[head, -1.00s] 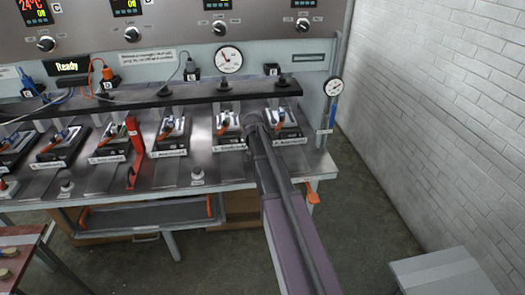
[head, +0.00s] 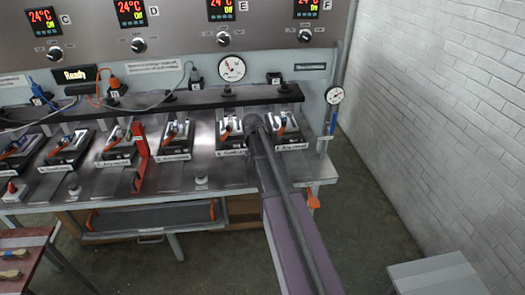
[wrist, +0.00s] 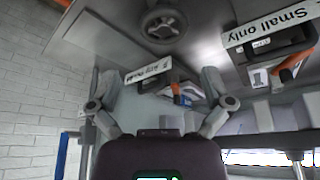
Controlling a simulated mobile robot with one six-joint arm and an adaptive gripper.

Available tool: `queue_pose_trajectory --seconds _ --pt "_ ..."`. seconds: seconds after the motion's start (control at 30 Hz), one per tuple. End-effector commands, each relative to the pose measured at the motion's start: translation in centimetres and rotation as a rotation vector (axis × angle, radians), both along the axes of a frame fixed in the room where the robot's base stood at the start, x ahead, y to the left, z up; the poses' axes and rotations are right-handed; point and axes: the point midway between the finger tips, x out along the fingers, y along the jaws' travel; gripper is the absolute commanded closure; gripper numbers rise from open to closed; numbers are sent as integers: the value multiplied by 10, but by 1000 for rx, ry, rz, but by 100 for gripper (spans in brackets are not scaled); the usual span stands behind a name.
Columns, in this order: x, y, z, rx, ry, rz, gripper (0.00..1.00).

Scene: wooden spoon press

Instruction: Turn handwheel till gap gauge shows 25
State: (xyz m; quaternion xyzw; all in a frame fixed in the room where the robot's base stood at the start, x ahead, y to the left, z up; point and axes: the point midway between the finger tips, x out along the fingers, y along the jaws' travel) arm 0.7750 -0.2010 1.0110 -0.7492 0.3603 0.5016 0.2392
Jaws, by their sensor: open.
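A round grey wheel-like part with a central hub (wrist: 163,22) shows at the top of the wrist view, probably the handwheel. My gripper (wrist: 158,95) is open, its two fingers spread wide and apart from that wheel. In the head view my arm reaches over the right end of the bench and hides the gripper's fingers. A small white dial (head: 334,95) stands on a post at the bench's right end. A larger white dial (head: 231,69) is on the back panel. I cannot tell which is the gap gauge, and neither reading is legible.
Several press stations line the metal bench (head: 95,195) under a dark bar (head: 160,102). A "Small only" label (wrist: 272,25) shows in the wrist view.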

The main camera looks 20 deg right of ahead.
Motion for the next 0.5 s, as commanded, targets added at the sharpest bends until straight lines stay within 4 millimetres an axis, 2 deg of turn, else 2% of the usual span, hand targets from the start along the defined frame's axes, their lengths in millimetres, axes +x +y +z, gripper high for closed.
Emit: queue_pose_trajectory --seconds 0.5 --pt "-7 8 26 0 0 0 0"
